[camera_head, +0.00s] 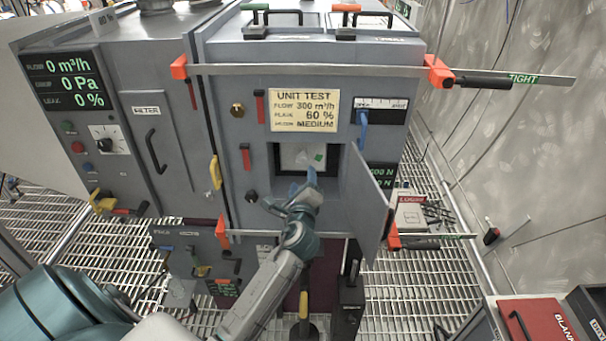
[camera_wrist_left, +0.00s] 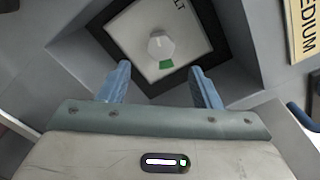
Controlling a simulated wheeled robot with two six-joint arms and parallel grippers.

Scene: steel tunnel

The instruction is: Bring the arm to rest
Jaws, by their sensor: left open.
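My left gripper (camera_head: 304,187) is in front of a square recess in the grey cabinet (camera_head: 225,150). Its blue fingers are apart, with nothing between them, as the left wrist view (camera_wrist_left: 162,85) shows. The gripper looks apart from the knob. My left arm (camera_head: 265,290) reaches in from the lower left of the head view. My right gripper is not seen.
A hinged door (camera_head: 372,200) stands open just right of the recess. A yellow label (camera_head: 304,110) is above it, and a blue lever (camera_head: 363,130) is at upper right. A metal bar (camera_head: 310,70) crosses the cabinet's top. A red case (camera_head: 537,320) is at lower right.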

